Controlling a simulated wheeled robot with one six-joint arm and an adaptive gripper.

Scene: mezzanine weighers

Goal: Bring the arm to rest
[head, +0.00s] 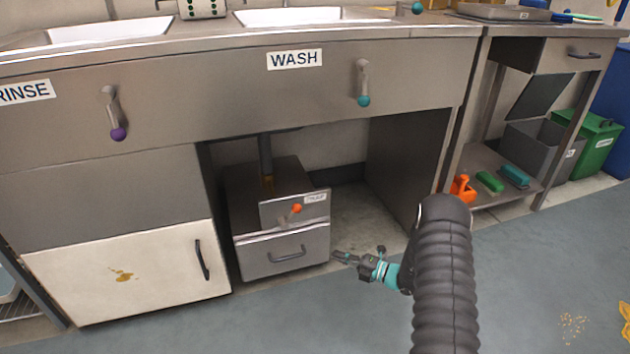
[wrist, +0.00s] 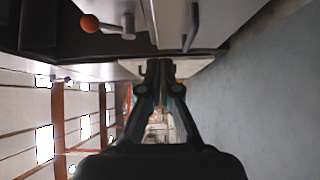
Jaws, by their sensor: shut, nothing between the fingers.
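My gripper (head: 346,257) is low in front of the sink unit in the head view, at the end of my dark ribbed arm. It points left toward the grey under-sink box (head: 285,256), just right of its front. In the wrist view my gripper (wrist: 160,66) shows its two dark fingers close together at the tips, with nothing between them. The box has an orange-knobbed lever (head: 296,209) and a bar handle (head: 287,254). The orange knob also shows at the upper left of the wrist view (wrist: 89,23).
The WASH lever (head: 363,85) and RINSE lever (head: 114,115) hang on the sink front. A stained white cupboard door (head: 130,270) is at left. A lower shelf (head: 482,160) at right holds an orange item and green and teal blocks. Floor (head: 540,250) at right is mostly clear.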

